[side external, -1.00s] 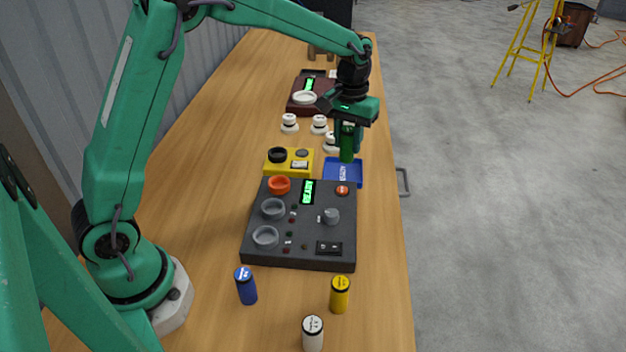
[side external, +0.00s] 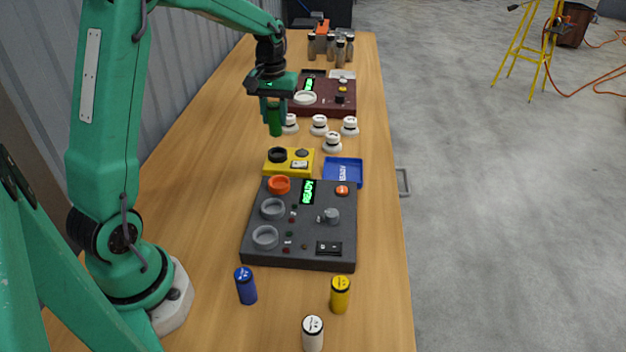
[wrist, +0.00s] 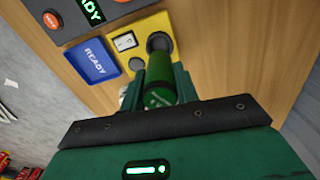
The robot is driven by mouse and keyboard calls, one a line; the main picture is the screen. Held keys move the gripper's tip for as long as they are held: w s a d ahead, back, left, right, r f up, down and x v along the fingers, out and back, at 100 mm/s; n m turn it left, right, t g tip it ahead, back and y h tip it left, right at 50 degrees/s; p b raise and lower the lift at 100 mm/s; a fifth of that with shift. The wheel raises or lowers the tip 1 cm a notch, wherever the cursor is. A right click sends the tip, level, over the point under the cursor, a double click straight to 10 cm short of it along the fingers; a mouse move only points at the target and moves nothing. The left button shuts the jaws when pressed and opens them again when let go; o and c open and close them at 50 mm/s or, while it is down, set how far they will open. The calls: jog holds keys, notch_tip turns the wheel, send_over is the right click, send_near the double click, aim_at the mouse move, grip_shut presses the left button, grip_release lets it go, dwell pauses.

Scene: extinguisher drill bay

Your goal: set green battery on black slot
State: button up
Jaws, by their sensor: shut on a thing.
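My gripper (side external: 273,106) is shut on the green battery (side external: 275,123), which hangs roughly upright in the air. The black slot (side external: 278,155) is a dark round cup on the left of the yellow box (side external: 289,170). In the side view the battery shows just above the slot in the picture, with a gap between them. In the wrist view the battery (wrist: 161,82) sits between the fingers of my gripper (wrist: 163,88). Its far end overlaps the view of the black slot (wrist: 159,42), hiding part of it.
A grey console (side external: 300,250) with cups stands nearer, beside a blue tray (side external: 343,182). White knob-like pieces (side external: 319,125) stand behind the yellow box, before a dark red console (side external: 325,110). Blue (side external: 246,287), yellow (side external: 340,294) and white (side external: 312,333) batteries stand in front.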

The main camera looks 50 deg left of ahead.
aim_at(274, 105)
jog(key=shift+f, duration=0.1)
jog(key=shift+f, duration=2.8)
jog(key=shift+f, duration=0.6)
jog(key=o, duration=0.8)
jog(key=shift+r, duration=5.45)
jog(key=shift+d, duration=0.1)
